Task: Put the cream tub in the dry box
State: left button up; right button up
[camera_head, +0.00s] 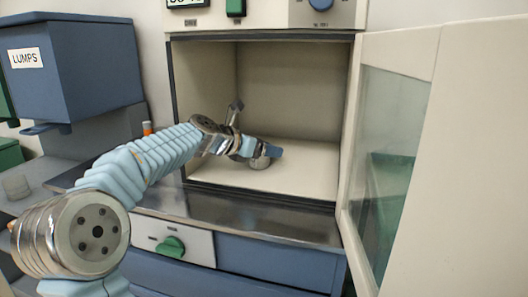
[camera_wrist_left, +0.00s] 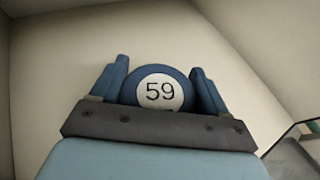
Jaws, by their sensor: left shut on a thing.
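My left arm reaches into the open cream dry box (camera_head: 300,75), through its front opening. My left gripper (camera_head: 262,150) is inside the box, low over the floor near the middle. It is shut on a small tub (camera_head: 260,163), whose pale grey-cream side shows below the fingers. In the left wrist view the tub's top (camera_wrist_left: 158,89) is blue with a white disc marked 59, between the two blue fingers (camera_wrist_left: 160,85). The tub is at or just above the box floor; I cannot tell if it touches. My right gripper is out of view.
The box's door (camera_head: 390,150) with a glass pane stands open at the right. A blue bin marked LUMPS (camera_head: 95,65) is at the left. A small pale tub (camera_head: 16,186) stands on the left bench. The box floor (camera_head: 310,170) is otherwise clear.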

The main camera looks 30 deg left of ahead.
pick_arm(q)
jog(key=o, duration=1.1)
jog(key=shift+r, duration=0.15)
jog(key=v, duration=1.2)
